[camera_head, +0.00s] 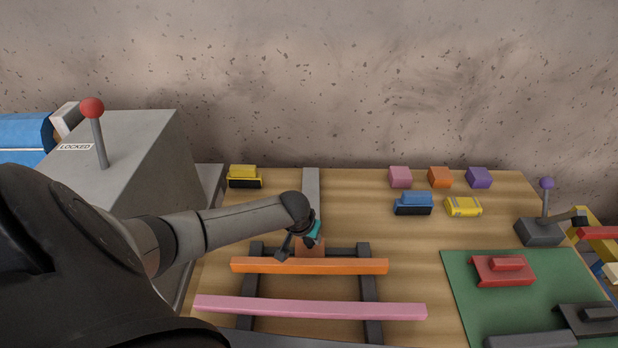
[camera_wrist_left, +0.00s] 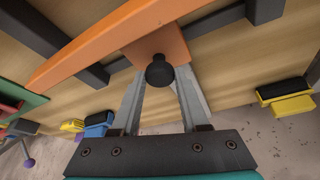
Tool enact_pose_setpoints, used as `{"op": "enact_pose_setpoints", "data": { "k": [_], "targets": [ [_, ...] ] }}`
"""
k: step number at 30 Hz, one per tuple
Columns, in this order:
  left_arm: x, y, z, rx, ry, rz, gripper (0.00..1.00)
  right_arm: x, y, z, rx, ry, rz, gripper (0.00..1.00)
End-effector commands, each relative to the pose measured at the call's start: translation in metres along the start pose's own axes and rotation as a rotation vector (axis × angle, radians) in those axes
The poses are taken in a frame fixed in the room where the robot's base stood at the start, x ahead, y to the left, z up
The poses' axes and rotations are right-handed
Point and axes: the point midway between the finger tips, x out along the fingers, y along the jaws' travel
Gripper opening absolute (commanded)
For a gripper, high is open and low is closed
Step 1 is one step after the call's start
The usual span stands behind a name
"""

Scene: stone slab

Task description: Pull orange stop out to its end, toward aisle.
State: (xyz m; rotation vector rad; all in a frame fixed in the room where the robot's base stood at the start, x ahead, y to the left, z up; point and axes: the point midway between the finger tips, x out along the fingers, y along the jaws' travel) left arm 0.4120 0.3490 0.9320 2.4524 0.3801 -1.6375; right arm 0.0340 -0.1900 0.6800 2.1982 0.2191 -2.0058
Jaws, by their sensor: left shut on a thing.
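The orange stop (camera_head: 310,266) is a long orange bar lying across two dark rails, with a square orange tab on its far side. In the left wrist view the bar (camera_wrist_left: 110,42) runs diagonally, and a round black knob (camera_wrist_left: 159,72) stands on the tab (camera_wrist_left: 152,47). My left gripper (camera_head: 301,243) reaches down at the tab. In the left wrist view its two grey fingers (camera_wrist_left: 160,78) are shut on the knob, one on each side. In the head view the gripper hides the knob. My right gripper is not in view.
A pink bar (camera_head: 310,308) crosses the same rails (camera_head: 370,290), nearer to me. A grey box with a red-knobbed lever (camera_head: 98,135) stands at left. Small coloured blocks (camera_head: 413,203) lie at the back. A green mat (camera_head: 465,285) with a red piece (camera_head: 502,270) is at right.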

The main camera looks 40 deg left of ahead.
Motion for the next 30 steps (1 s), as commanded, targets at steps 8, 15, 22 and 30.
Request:
{"op": "enact_pose_setpoints", "data": {
  "k": [8, 15, 22, 30],
  "targets": [
    [0.0003, 0.0038, 0.0089, -0.002, -0.014, 0.005, 0.0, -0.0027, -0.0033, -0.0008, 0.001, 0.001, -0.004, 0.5],
    [0.0002, 0.004, 0.0088, -0.002, -0.014, 0.005, 0.56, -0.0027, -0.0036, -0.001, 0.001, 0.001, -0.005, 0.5],
    [-0.0006, 0.0026, 0.0054, -0.001, -0.006, 0.003, 0.74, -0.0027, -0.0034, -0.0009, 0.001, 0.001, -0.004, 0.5],
    [-0.0047, 0.0017, 0.0037, -0.001, -0.003, 0.002, 0.74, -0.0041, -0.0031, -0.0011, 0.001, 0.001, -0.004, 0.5]
  ]
}}
